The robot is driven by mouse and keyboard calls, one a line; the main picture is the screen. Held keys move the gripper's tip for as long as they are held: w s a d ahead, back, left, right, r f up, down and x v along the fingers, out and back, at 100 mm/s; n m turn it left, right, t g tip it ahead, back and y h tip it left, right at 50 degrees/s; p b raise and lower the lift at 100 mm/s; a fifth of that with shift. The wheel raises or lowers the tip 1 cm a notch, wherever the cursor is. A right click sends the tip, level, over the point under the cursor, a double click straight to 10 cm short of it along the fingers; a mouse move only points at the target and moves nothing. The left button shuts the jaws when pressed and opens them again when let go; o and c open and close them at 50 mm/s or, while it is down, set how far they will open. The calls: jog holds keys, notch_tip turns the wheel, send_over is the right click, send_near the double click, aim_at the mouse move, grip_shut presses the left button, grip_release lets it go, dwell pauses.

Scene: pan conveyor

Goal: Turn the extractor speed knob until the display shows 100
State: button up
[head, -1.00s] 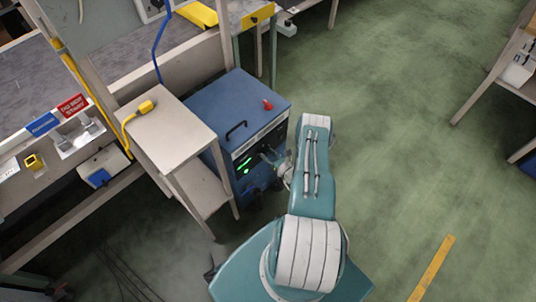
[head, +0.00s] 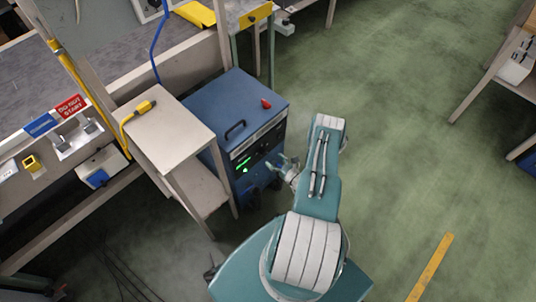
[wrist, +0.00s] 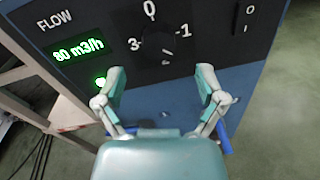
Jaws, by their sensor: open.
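The extractor is a blue box (head: 245,105) with a dark front panel in the head view. The dark round knob (wrist: 160,42) is in the wrist view, with marks 0, 1 and 3 around it. Its light pointer line is turned to the lower right. The green display (wrist: 79,50), labelled FLOW, appears to read 80 m3/h. My gripper (wrist: 162,76) is open and empty, its fingers apart below the knob and not touching it. In the head view my gripper (head: 284,164) is just in front of the panel.
A small wooden stand (head: 168,130) with a yellow plug stands left of the extractor. A red item (head: 266,103) lies on the box top. A switch marked O and I (wrist: 244,20) is right of the knob. Green floor (head: 400,150) is clear at right.

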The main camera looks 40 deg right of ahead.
jog(key=s, duration=0.7)
jog(key=shift+d+r, duration=0.1)
